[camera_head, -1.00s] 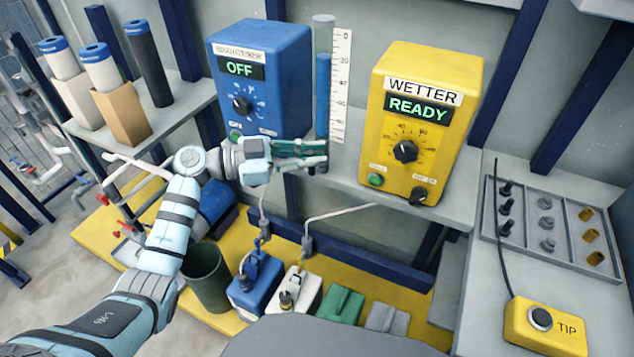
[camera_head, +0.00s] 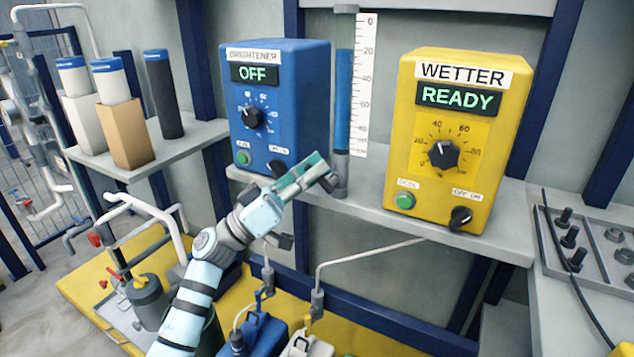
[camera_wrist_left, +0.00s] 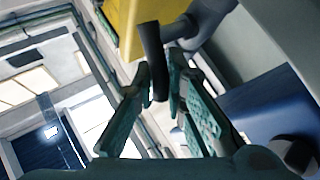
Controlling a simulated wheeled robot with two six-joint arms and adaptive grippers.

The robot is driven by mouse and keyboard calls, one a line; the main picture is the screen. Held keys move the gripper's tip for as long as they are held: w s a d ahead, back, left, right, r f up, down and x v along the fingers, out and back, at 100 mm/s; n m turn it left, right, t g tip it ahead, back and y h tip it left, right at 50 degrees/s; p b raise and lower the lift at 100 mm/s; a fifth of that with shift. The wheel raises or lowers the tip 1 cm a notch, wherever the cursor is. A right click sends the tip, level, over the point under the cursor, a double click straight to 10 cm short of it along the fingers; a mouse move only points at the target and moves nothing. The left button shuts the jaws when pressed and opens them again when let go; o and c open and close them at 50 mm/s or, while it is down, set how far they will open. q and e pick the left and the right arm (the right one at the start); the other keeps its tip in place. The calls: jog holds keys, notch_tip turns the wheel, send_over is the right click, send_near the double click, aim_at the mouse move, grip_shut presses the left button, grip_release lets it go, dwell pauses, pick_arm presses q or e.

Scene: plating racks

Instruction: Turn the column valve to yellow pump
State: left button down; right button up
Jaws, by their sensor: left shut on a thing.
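The column (camera_head: 343,100), a clear tube holding blue liquid, stands between the two pumps in the head view. Its valve (camera_head: 340,178) is a dark grey fitting at the tube's foot. My left gripper (camera_head: 324,177) reaches it from the lower left and is shut on the black valve handle. In the left wrist view the handle (camera_wrist_left: 153,45) runs down between the fingertips (camera_wrist_left: 160,78), with a grey pipe fitting (camera_wrist_left: 183,28) behind it. The yellow wetter pump (camera_head: 450,140) reads READY. The blue brightener pump (camera_head: 280,105) reads OFF. My right gripper is out of view.
A white scale (camera_head: 363,85) stands right beside the column. The grey shelf (camera_head: 375,205) carries both pumps close on either side. Blue and white jugs (camera_head: 262,335) stand below. A shelf with bottles (camera_head: 165,150) is at the left.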

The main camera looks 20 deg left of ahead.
pick_arm(q)
jog(key=shift+a+f+n+t+y, duration=0.1)
jog(key=shift+f+n+t+y, duration=0.05)
jog(key=shift+n+t, duration=0.6)
jog(key=shift+a+f+n+t+y, duration=0.1)
jog(key=shift+f+n+t+y, duration=0.05)
jog(key=shift+n+t, duration=0.6)
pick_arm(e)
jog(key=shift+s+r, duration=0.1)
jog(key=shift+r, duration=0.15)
pick_arm(q)
jog(key=shift+t, duration=0.3)
jog(key=shift+r, duration=0.1)
jog(key=c, duration=1.6)
grip_release()
jog(key=shift+o, duration=0.2)
jog(key=v, duration=1.2)
jog(key=shift+r, duration=0.1)
